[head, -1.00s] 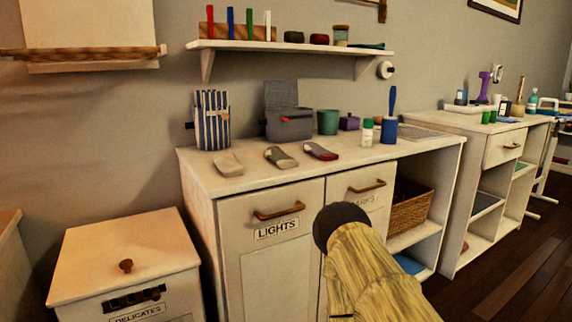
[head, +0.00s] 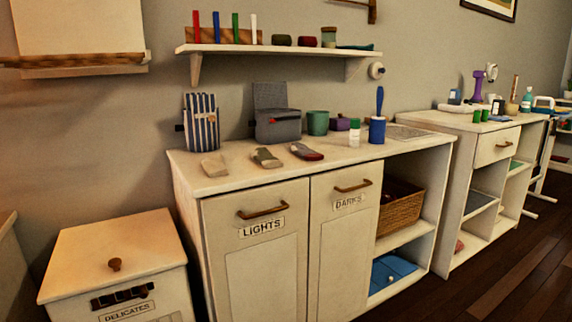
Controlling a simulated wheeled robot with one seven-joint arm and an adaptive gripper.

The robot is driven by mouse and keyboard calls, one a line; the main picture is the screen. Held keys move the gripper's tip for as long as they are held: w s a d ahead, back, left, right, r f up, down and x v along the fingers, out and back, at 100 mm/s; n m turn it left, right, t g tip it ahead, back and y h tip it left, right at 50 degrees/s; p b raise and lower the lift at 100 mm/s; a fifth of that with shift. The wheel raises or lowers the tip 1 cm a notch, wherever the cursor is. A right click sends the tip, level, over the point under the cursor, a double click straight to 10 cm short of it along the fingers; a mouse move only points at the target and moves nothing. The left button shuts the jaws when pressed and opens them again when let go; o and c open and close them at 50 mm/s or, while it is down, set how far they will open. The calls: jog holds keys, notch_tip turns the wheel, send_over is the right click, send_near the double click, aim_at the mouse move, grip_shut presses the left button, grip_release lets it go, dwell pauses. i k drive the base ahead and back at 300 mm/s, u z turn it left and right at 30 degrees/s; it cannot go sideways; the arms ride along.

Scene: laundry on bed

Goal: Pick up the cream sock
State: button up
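The cream sock (head: 214,165) lies flat near the left front corner of the white counter (head: 230,180). To its right lie a grey-green sock (head: 266,158) and a dark grey sock with red (head: 306,152), each apart from the others. My gripper is out of the picture in the head view, so its state and its distance from the sock do not show.
A striped bag (head: 201,121), a grey box (head: 278,126), a green cup (head: 318,122) and a blue lint roller (head: 377,128) stand behind the socks. A shelf (head: 280,49) hangs above. A delicates bin (head: 115,255) stands at lower left.

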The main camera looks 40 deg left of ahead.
aim_at(213, 164)
jog(key=z, duration=0.15)
jog(key=k, duration=0.9)
jog(key=u, duration=1.6)
jog(key=i, duration=0.45)
jog(key=u, duration=0.1)
